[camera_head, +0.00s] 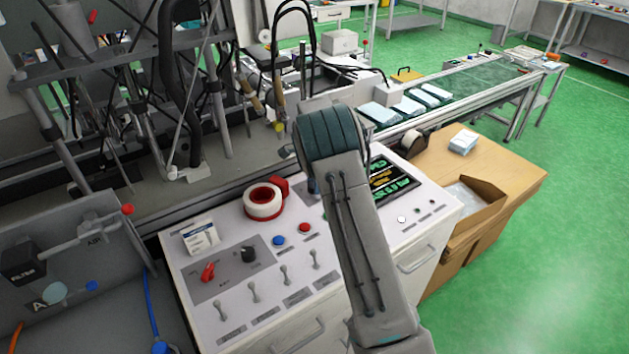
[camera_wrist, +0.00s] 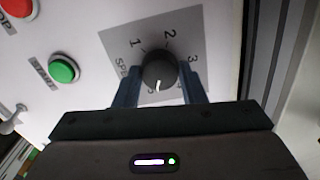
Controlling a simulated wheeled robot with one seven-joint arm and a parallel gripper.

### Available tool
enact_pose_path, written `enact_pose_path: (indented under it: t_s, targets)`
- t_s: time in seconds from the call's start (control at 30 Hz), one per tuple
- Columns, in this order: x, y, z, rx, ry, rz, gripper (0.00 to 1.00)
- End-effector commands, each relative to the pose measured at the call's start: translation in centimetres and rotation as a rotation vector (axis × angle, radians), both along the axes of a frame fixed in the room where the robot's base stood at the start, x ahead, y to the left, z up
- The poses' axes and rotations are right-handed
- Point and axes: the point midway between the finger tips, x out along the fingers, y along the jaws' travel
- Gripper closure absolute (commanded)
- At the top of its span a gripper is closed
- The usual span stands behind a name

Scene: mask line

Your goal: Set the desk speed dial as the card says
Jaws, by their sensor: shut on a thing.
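In the wrist view a round black dial knob (camera_wrist: 159,70) sits on a grey plate (camera_wrist: 203,28) marked 1, 2 and 3, with partly hidden lettering starting "SP" at its left. Its white pointer line points down in the picture, away from the 2, towards my gripper. My gripper (camera_wrist: 160,80) is shut on the knob, one finger on each side. Marks below the knob are partly hidden. In the head view my arm hides my gripper. A white card (camera_head: 200,236) stands on the desk panel; its print is too small to read.
In the wrist view a green button (camera_wrist: 63,69) and a red button (camera_wrist: 17,6) lie left of the dial. In the head view the desk panel holds another black knob (camera_head: 249,254), a red switch (camera_head: 208,271), several levers and a tape roll (camera_head: 263,201).

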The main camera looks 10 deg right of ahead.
Motion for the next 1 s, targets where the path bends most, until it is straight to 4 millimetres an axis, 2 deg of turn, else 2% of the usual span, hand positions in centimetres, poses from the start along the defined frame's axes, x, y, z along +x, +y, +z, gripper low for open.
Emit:
enact_pose_path:
  t_s: [0.3, 0.8, 0.83, 0.9, 1.0]
  targets:
    - [0.19, 0.12, 0.25, 0.002, -0.008, -0.106, 0.86]
    - [0.22, 0.12, 0.26, 0.002, -0.009, -0.125, 0.86]
    - [0.22, 0.12, 0.26, 0.002, -0.009, -0.125, 0.60]
    - [0.19, 0.10, 0.25, 0.002, -0.008, -0.124, 0.41]
    - [0.14, 0.05, 0.18, 0.001, -0.006, -0.125, 0.41]
